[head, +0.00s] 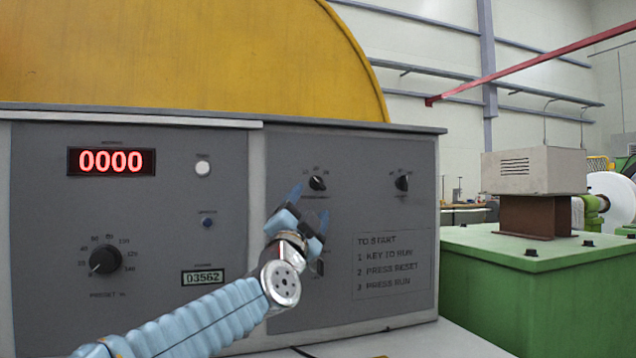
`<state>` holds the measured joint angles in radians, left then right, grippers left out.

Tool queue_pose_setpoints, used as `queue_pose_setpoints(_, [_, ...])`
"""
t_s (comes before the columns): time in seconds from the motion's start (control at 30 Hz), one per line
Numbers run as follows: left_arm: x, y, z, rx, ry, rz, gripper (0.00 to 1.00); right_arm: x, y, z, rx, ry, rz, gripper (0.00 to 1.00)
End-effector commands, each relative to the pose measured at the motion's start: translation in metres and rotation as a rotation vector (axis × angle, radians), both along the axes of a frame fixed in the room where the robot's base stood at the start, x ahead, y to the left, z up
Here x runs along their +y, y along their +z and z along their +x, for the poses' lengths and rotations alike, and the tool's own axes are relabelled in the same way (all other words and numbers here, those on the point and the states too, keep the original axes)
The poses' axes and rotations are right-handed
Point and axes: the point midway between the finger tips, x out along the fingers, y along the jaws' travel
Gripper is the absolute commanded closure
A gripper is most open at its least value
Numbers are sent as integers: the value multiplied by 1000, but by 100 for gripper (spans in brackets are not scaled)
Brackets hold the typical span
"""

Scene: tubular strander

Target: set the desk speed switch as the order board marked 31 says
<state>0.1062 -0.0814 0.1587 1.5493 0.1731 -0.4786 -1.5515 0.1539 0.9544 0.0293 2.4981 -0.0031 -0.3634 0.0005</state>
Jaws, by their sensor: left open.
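The desk panel (345,150) carries two small black rotary switches. One switch (317,183) is at the panel's upper middle, with small marks above it and a label below, too blurred to read. The other switch (402,183) is further right, its pointer near upright. I cannot tell from the lettering which is the speed switch. My left gripper (310,207) is open and empty, its blue fingers pointing up just below the middle switch, apparently apart from it. It partly hides the panel below. No order board marked 31 shows. My right gripper is not in view.
Left on the desk are a red display (111,161) reading 0000, a large preset dial (105,259), a white button (202,167), a blue button (208,221) and a counter (202,277). A start notice (391,265) is at right. A green machine base (540,290) stands beyond.

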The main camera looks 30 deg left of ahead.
Motion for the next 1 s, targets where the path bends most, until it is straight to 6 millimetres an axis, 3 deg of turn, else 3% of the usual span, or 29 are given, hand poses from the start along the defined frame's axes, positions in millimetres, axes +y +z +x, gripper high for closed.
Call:
queue_pose_setpoints(0.1, [6, 17, 24, 1, -1, 0, 32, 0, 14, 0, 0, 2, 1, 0])
queue_pose_setpoints(0.3, [13, 32, 51, 1, -1, 0, 32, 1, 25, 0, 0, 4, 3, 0])
queue_pose_setpoints(0.73, [16, 36, 61, 0, 0, 1, 32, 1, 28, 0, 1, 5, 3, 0])
queue_pose_setpoints(1.0, [15, 36, 61, 0, 0, 1, 72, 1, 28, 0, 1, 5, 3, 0])
